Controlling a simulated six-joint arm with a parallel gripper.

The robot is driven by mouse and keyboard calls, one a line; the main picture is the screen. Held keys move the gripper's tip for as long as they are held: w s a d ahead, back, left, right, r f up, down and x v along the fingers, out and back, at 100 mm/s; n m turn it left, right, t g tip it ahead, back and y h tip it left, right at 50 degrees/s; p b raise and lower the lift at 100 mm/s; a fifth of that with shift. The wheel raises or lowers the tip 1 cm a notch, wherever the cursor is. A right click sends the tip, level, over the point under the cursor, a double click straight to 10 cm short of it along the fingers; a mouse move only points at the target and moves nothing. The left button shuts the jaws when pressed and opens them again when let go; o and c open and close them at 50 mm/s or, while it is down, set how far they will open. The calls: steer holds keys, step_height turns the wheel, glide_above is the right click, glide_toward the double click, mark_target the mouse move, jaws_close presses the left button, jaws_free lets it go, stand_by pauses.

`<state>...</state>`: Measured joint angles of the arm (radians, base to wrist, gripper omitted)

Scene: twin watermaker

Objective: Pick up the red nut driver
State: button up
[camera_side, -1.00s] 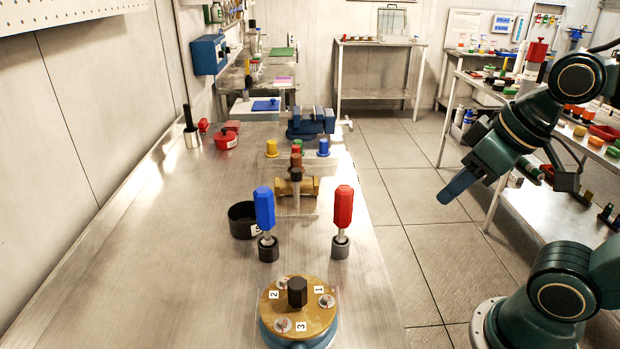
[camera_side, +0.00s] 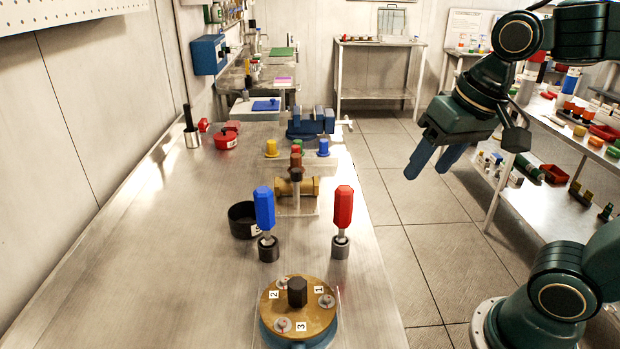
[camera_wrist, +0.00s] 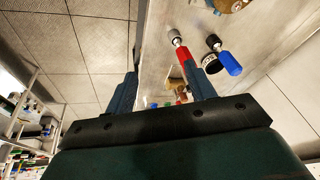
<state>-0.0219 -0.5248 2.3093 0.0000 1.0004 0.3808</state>
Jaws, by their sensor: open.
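The red nut driver (camera_side: 343,207) stands upright on the metal bench, its tip in a grey socket holder (camera_side: 340,248). A blue nut driver (camera_side: 264,209) stands upright to its left in a dark holder. My gripper (camera_side: 424,171) is open and empty, to the right of the red driver and higher, beyond the bench's right edge with its blue fingers pointing down. In the wrist view, the red nut driver (camera_wrist: 183,58) shows near the right finger, which hides part of the view past its handle end. The blue nut driver (camera_wrist: 229,63) lies farther right there.
A round brass-topped housing (camera_side: 298,308) with numbered labels sits at the bench front. A black ring (camera_side: 243,219), a brass valve fitting (camera_side: 297,187) and a blue vise (camera_side: 311,122) stand farther back. The left part of the bench (camera_side: 130,260) is clear.

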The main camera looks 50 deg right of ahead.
steer(key=w+m+g, duration=0.2)
steer(key=w+m, duration=0.3)
steer(key=w, duration=0.1)
steer(key=m+g, duration=0.2)
steer(key=m, duration=0.3)
glide_toward(347, 188)
steer(key=shift+s+d+f, duration=0.15)
steer(key=shift+s+f, duration=0.2)
steer(key=shift+s, duration=0.15)
steer(key=shift+w+f+m, duration=0.2)
steer(key=shift+w+m, duration=0.2)
steer(key=shift+w, duration=0.1)
step_height(347, 188, down, 9)
steer(key=shift+r, duration=0.2)
steer(key=shift+w+a+f, duration=0.1)
steer(key=shift+a+f, duration=0.05)
steer(key=shift+f, duration=1.15)
steer(key=shift+w+a+f, duration=0.1)
steer(key=shift+f, duration=1.2)
steer(key=c, duration=1)
